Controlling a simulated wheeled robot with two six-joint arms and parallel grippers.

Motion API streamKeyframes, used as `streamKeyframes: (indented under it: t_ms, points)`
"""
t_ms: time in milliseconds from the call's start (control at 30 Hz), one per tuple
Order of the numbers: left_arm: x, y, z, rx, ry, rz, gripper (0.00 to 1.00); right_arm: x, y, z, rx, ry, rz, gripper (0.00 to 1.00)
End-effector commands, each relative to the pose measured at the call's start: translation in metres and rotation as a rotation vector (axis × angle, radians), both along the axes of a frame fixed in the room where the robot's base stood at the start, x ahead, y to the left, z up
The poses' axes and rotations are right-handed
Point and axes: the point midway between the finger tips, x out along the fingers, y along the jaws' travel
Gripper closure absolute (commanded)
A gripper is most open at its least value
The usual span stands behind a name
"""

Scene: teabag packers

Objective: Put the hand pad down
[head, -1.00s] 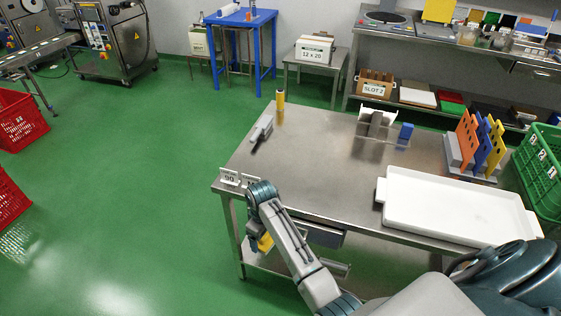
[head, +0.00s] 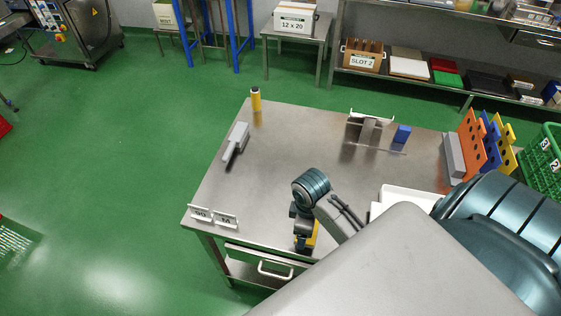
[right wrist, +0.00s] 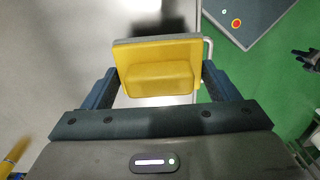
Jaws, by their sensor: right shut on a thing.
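The hand pad (right wrist: 155,68) is a yellow block with a raised grip and a grey layer along its far edge. My right gripper (right wrist: 156,88) is shut on it, one finger on each side. In the head view my right gripper (head: 303,232) is over the front part of the steel table (head: 270,185), with a bit of the yellow pad (head: 312,238) showing beside it. I cannot tell whether the pad touches the tabletop. My left gripper is not seen.
A grey handled tool (head: 236,143) and a yellow cylinder (head: 256,99) are farther back. A white tray (head: 405,196) and coloured boards (head: 478,140) are right. The left-middle tabletop is clear.

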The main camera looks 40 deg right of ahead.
Motion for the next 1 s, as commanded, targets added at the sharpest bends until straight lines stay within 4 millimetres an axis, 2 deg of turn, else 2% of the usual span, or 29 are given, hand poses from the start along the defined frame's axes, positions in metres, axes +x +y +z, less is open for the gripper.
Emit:
streamKeyframes:
  t_ms: [67, 167, 300, 467, 567, 700, 833, 933, 1000]
  points:
    - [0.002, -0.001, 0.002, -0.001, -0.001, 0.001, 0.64, 0.001, 0.0, 0.002, 0.001, 0.001, 0.002, 0.44]
    - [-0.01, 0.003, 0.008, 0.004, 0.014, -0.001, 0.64, 0.016, -0.001, 0.003, 0.001, 0.0, 0.002, 0.44]
    - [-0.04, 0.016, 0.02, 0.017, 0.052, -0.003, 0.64, 0.052, -0.003, 0.001, 0.002, -0.001, 0.001, 0.44]
    - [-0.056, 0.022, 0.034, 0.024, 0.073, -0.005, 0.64, 0.095, -0.006, -0.003, 0.001, -0.001, 0.001, 0.44]
    - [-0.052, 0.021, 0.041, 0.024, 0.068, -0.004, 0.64, 0.119, -0.008, -0.006, 0.001, 0.0, 0.001, 0.44]
    - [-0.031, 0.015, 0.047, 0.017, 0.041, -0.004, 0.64, 0.142, -0.01, -0.011, 0.0, 0.0, 0.003, 0.44]
    - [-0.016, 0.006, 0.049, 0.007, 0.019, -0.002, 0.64, 0.15, -0.01, -0.014, -0.001, 0.001, 0.003, 0.44]
    - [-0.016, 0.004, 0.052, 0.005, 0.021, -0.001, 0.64, 0.159, -0.011, -0.013, 0.0, -0.001, 0.002, 0.44]
    - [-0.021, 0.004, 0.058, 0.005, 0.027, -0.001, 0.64, 0.157, -0.01, -0.021, 0.001, 0.005, 0.002, 0.44]
